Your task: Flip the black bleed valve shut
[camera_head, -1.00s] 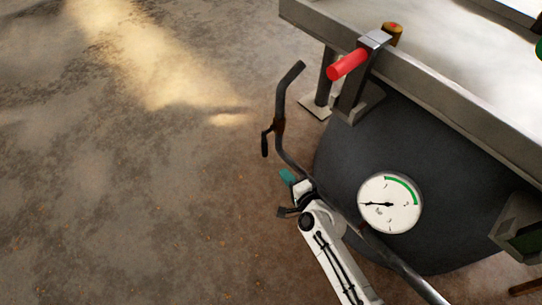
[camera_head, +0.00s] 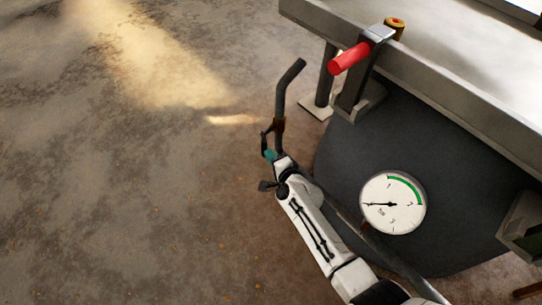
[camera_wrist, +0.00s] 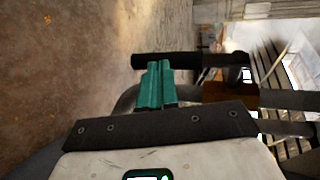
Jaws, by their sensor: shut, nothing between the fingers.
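The black bleed valve lever (camera_head: 264,140) hangs down beside the brown valve body (camera_head: 279,126) on a bent grey pipe. In the wrist view the lever (camera_wrist: 165,60) is a dark bar lying across the picture just past my fingertips, with the brown body (camera_wrist: 243,96) to its right. My gripper (camera_head: 269,154) is at the lower end of the lever, its teal fingers closed together and empty. The fingers also show in the wrist view (camera_wrist: 158,66), and their tips overlap the bar's edge. I cannot tell whether they touch it.
A dark round vessel (camera_head: 400,135) with a white gauge (camera_head: 392,204) stands to the right under a metal-edged table (camera_head: 450,100). A red handle (camera_head: 348,59) sticks out from a clamp at the table's edge. The concrete floor (camera_head: 120,180) to the left is clear.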

